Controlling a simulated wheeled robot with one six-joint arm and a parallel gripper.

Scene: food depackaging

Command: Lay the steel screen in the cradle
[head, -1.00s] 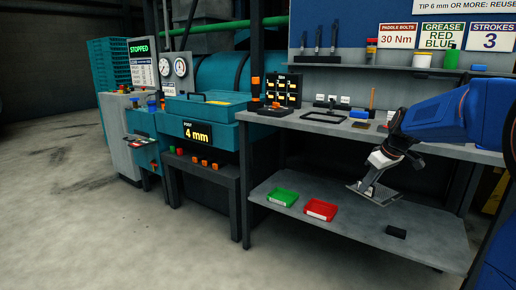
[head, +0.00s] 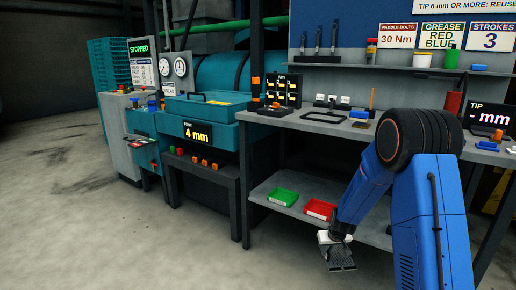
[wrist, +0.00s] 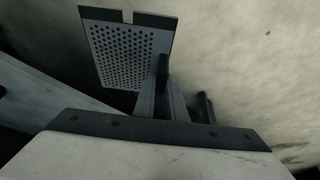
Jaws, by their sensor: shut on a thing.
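The steel screen (wrist: 125,55) is a flat grey plate with many round holes, a dark end strip and a small notch. My gripper (wrist: 170,95) is shut on it near one edge. In the head view the screen (head: 341,261) hangs tilted below my gripper (head: 330,243), in front of the lower shelf and over the floor. A dark rectangular frame (head: 323,117) lies flat on the workbench top, well above and apart from the screen. I cannot tell for sure that this frame is the cradle.
The workbench (head: 290,121) carries small tools and a "TIP" display (head: 488,116). A teal machine (head: 207,108) stands at left. The floor at front left is clear.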

